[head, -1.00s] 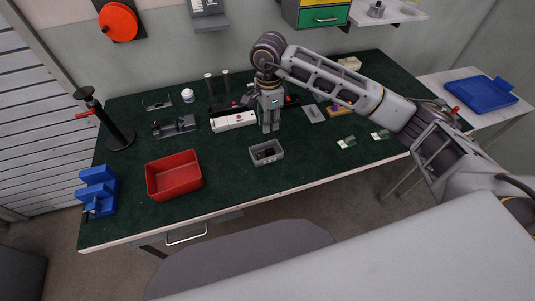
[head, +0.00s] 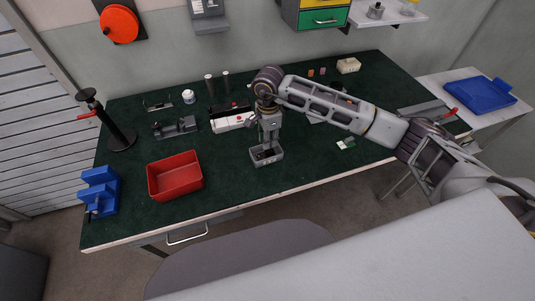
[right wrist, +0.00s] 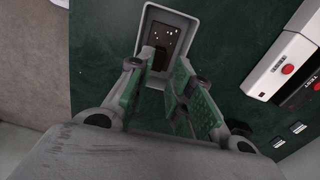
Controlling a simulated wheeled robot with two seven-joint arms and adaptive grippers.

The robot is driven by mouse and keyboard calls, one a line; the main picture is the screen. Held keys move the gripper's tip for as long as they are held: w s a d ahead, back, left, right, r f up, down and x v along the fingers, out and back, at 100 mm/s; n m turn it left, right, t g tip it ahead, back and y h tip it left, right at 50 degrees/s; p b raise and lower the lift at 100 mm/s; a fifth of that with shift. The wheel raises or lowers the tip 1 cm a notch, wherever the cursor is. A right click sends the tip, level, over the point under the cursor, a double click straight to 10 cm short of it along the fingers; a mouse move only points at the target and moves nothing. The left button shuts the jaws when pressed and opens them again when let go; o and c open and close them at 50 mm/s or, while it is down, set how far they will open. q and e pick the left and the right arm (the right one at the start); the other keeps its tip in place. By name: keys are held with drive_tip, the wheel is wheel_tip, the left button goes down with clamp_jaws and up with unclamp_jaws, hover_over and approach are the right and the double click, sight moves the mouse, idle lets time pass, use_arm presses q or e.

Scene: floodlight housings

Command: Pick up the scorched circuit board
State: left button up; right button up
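A small grey open housing (head: 268,163) stands on the green bench mat, front middle. In the right wrist view the housing (right wrist: 190,24) holds a dark brown board (right wrist: 168,42) with pale specks, which looks like the scorched circuit board. My right gripper (head: 267,147) points down over the housing, its tips at or just inside the opening. In the right wrist view its fingers (right wrist: 166,62) are apart, with a dark part of the board visible between the tips; contact cannot be told. The left gripper is not in view.
A red bin (head: 175,178) and a blue holder (head: 98,190) stand to the left. A white tester (head: 232,120) with a red button is behind the housing. A small green-and-white board (head: 346,143) lies to the right. The mat between red bin and housing is clear.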

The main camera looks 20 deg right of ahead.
sight(268, 151)
drive_tip(key=shift+f, duration=0.55)
drive_tip(key=shift+f, duration=0.1)
drive_tip(key=shift+s+a+f+p, duration=0.1)
drive_tip(key=shift+f+p, duration=0.25)
drive_tip(key=shift+f, duration=0.55)
drive_tip(key=shift+s+a+f+p, duration=0.1)
drive_tip(key=shift+f+p, duration=0.25)
drive_tip(key=shift+f, duration=0.5)
drive_tip(key=shift+w+f, duration=0.1)
drive_tip(key=shift+f, duration=0.65)
clamp_jaws()
drive_tip(key=shift+r, duration=0.2)
wheel_tip(268, 151, up, 10)
drive_tip(key=b, duration=0.1)
drive_tip(key=shift+f+b, duration=0.15)
drive_tip(key=shift+b, duration=0.15)
